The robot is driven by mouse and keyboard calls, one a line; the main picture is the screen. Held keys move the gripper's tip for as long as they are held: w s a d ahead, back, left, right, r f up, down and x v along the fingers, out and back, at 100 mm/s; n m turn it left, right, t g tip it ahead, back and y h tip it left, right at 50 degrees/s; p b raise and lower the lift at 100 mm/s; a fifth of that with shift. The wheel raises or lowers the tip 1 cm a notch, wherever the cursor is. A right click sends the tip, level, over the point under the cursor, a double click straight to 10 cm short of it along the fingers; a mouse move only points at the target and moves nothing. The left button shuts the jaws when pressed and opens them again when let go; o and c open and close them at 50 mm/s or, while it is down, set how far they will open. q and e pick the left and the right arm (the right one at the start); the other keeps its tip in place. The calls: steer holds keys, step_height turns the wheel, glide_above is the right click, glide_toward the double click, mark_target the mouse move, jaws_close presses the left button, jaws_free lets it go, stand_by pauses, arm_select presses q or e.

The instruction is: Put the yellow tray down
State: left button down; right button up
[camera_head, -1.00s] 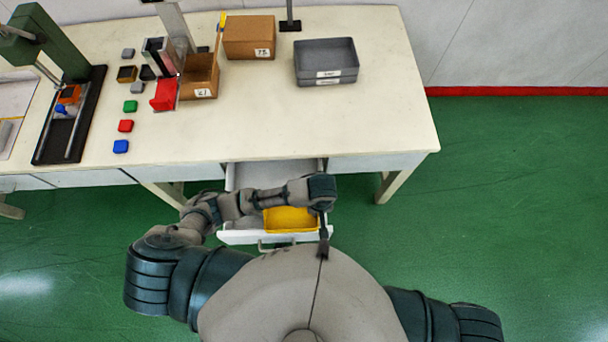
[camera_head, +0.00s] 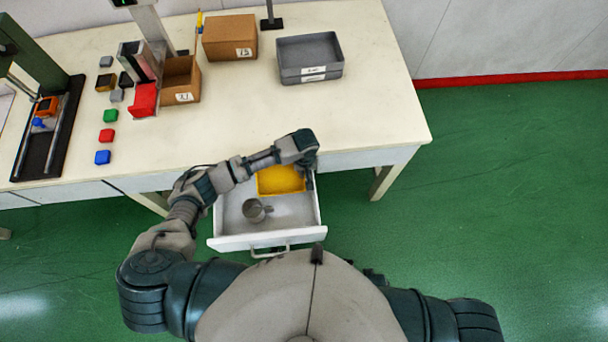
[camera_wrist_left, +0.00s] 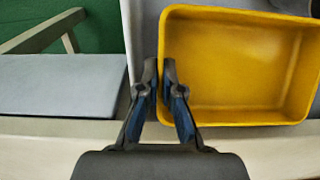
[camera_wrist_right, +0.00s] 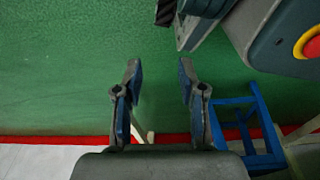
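The yellow tray (camera_head: 280,180) is at the back right of the open white drawer (camera_head: 230,243), close to the table's front edge. Whether it touches the drawer floor I cannot tell. My left gripper (camera_head: 310,182) is at the tray's right side in the head view. In the left wrist view the fingers of the left gripper (camera_wrist_left: 160,75) are closed around one wall of the yellow tray (camera_wrist_left: 240,65), which looks empty. My right gripper (camera_wrist_right: 158,80) is open and empty over the green floor; in the head view it is hidden by my body.
A grey mug (camera_head: 256,210) lies in the drawer, in front of the tray. On the table (camera_head: 350,120) are a grey bin (camera_head: 310,60), cardboard boxes (camera_head: 230,37) and small coloured blocks (camera_head: 107,135). A blue stool (camera_wrist_right: 250,140) shows near my right gripper.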

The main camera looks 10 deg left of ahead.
arm_select(q)
step_height(320, 180, down, 4)
steer(key=shift+w+a+f+b, duration=0.1)
steer(key=shift+b, duration=0.4)
steer(key=shift+w+a+f, duration=0.1)
steer(key=shift+w+f, duration=0.1)
steer(key=shift+w, duration=0.15)
arm_select(e)
steer(key=shift+w+a+r, duration=0.15)
steer(key=shift+w+r, duration=0.45)
steer(key=shift+r, duration=0.05)
steer(key=shift+w+a+r, duration=0.15)
steer(key=shift+w+r, duration=0.45)
arm_select(q)
steer(key=shift+s, duration=0.1)
steer(key=shift+f, duration=0.5)
steer(key=c, duration=1.6)
jaws_free()
arm_select(e)
steer(key=shift+s+d+f, duration=0.1)
steer(key=shift+s+f, duration=0.1)
arm_select(q)
steer(key=shift+r, duration=0.1)
